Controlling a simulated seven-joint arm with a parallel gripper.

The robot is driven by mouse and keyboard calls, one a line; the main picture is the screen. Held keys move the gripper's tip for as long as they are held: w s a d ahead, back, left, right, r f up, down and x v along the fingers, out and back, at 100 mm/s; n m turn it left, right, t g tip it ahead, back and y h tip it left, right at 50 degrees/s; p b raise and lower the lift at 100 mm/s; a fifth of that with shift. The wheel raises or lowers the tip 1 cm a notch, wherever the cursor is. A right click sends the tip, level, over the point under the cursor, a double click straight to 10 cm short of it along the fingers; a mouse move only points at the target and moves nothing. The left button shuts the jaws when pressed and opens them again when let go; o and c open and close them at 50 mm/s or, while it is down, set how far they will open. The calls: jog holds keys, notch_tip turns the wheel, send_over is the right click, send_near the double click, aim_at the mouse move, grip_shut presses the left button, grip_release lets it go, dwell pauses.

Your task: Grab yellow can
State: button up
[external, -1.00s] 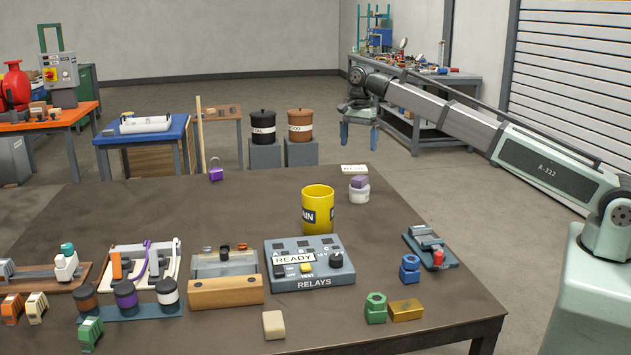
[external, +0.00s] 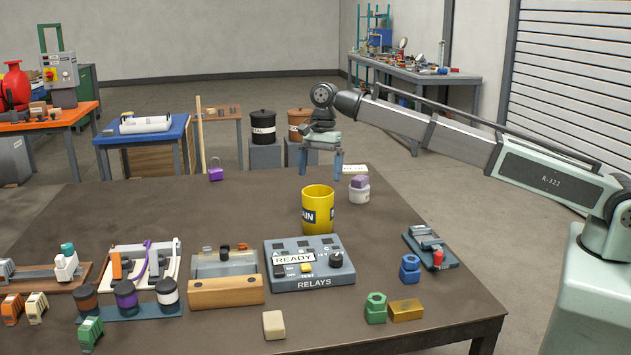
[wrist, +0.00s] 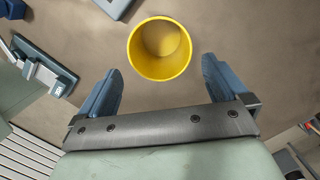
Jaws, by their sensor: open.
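The yellow can (external: 318,208) stands upright on the dark table, behind the relay box, with a dark label band on its side. In the wrist view the yellow can (wrist: 160,49) shows its open, empty inside, just ahead of the fingertips. My gripper (external: 321,175) has its blue fingers spread, pointing down, above and just behind the can. In the wrist view my gripper (wrist: 161,77) is open with nothing between its fingers, and the can lies centred beyond them.
The relay box (external: 309,262) stands in front of the can. A white jar with a purple block (external: 359,189) stands to its right, near a small sign (external: 355,168). A purple padlock (external: 216,171) sits at the back left. Table around the can's left is clear.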

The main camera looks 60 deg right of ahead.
aim_at(317, 207)
jog(key=f, duration=0.3)
jog(key=a+f, duration=0.1)
jog(key=f, duration=0.7)
jog(key=shift+s+a+f, duration=0.15)
jog(key=shift+a+f, duration=0.1)
jog(key=shift+a, duration=0.1)
jog(key=shift+c, duration=0.2)
jog(key=c, duration=0.7)
